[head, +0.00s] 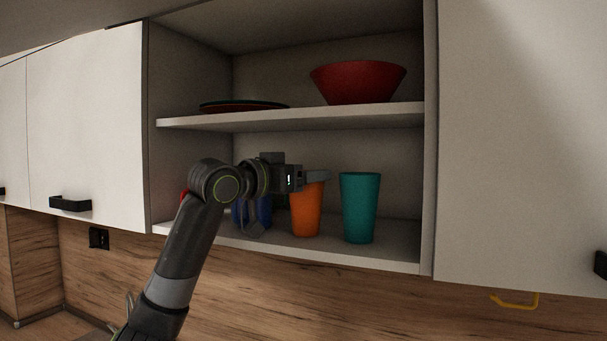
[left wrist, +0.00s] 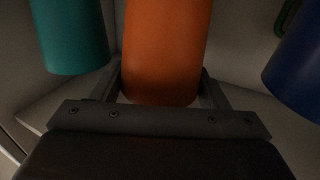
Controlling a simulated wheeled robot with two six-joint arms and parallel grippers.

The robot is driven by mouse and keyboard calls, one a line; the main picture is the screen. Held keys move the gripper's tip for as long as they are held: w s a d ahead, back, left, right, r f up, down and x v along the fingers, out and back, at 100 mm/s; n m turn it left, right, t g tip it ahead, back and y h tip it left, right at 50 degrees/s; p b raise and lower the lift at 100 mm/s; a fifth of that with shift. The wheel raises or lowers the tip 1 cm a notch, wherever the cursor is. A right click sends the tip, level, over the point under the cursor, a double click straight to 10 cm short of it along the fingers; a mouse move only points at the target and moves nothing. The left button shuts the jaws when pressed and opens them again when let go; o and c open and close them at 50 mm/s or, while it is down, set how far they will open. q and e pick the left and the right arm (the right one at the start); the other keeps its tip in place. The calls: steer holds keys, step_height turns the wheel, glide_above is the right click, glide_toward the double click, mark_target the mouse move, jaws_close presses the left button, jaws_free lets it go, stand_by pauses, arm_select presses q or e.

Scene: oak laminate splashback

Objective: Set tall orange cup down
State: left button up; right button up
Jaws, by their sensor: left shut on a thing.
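The tall orange cup (head: 306,212) is upright at the lower shelf of the open cabinet, between a teal cup and a blue cup. My left gripper (head: 318,175) reaches in from the left and is shut on the orange cup near its upper part. In the left wrist view the orange cup (left wrist: 163,50) sits between the two fingers. Its base looks level with the shelf, but I cannot tell whether it touches. My right gripper is not in view.
The teal cup (head: 359,208) stands close on the right and the blue cup (head: 264,212) on the left, partly hidden by my arm. A red item (head: 184,196) shows further left. The upper shelf (head: 300,117) holds a red bowl (head: 357,82) and plates (head: 243,105).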

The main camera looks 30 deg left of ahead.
arm_select(q)
steer(key=o, duration=1.1)
steer(key=shift+o, duration=0.6)
steer(key=shift+a, duration=0.1)
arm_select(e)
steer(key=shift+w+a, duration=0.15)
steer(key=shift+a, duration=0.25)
arm_select(q)
steer(key=b+v, duration=0.6)
steer(key=v, duration=0.6)
steer(key=shift+b, duration=0.3)
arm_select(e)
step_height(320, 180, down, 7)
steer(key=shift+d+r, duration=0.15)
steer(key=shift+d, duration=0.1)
